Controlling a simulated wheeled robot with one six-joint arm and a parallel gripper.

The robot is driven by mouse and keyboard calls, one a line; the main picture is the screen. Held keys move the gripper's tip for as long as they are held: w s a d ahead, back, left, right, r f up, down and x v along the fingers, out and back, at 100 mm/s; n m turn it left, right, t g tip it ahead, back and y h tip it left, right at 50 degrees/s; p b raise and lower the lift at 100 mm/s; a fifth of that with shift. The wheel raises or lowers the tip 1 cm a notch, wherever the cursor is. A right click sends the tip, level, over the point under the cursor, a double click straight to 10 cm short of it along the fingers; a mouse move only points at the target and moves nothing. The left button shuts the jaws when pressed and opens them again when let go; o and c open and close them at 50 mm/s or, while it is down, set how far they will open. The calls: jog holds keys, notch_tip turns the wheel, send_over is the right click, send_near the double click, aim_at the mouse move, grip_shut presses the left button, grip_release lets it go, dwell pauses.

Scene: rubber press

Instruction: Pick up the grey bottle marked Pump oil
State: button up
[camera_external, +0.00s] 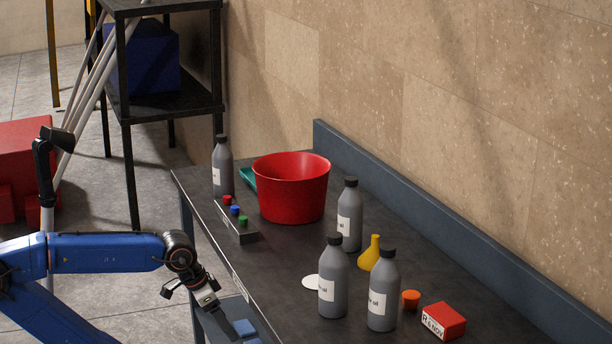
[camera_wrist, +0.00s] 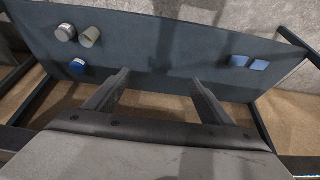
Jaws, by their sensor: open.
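Several grey bottles with black caps and white labels stand upright on the dark tabletop in the external view. One bottle (camera_external: 222,168) is at the far left corner, one (camera_external: 349,218) is right of the red tub, and two stand at the front, a left one (camera_external: 333,285) and a right one (camera_external: 383,298). The labels are too small or turned away for me to tell which reads Pump oil; the front right one seems to end in "oil". My gripper (camera_wrist: 162,82) is open and empty, pointing down beside the table's left edge, below the tabletop and away from all bottles.
A red tub (camera_external: 291,190), a holder with coloured caps (camera_external: 236,222), a yellow funnel (camera_external: 370,255), an orange cap (camera_external: 411,299) and a red box (camera_external: 443,321) crowd the tabletop (camera_external: 275,265). In the wrist view, blue blocks (camera_wrist: 238,61) and small cylinders (camera_wrist: 66,32) lie on a dark surface.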

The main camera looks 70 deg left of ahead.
notch_tip(320, 180, up, 36)
jog(key=w+a+r+n+g+y, duration=0.1)
jog(key=w+a+r+n, duration=0.35)
jog(key=w+a, duration=0.55)
jog(key=n+g, duration=0.4)
jog(key=n, duration=1)
send_near(222, 137)
jog(key=shift+m, duration=0.25)
jog(key=f, duration=0.3)
jog(key=a+f, duration=0.1)
jog(key=f, duration=0.2)
jog(key=shift+a, duration=0.2)
jog(key=shift+f, duration=2.45)
jog(key=shift+a+f, duration=0.2)
jog(key=shift+f, duration=1.7)
jog(key=shift+a+f, duration=0.25)
jog(key=shift+f, duration=1.65)
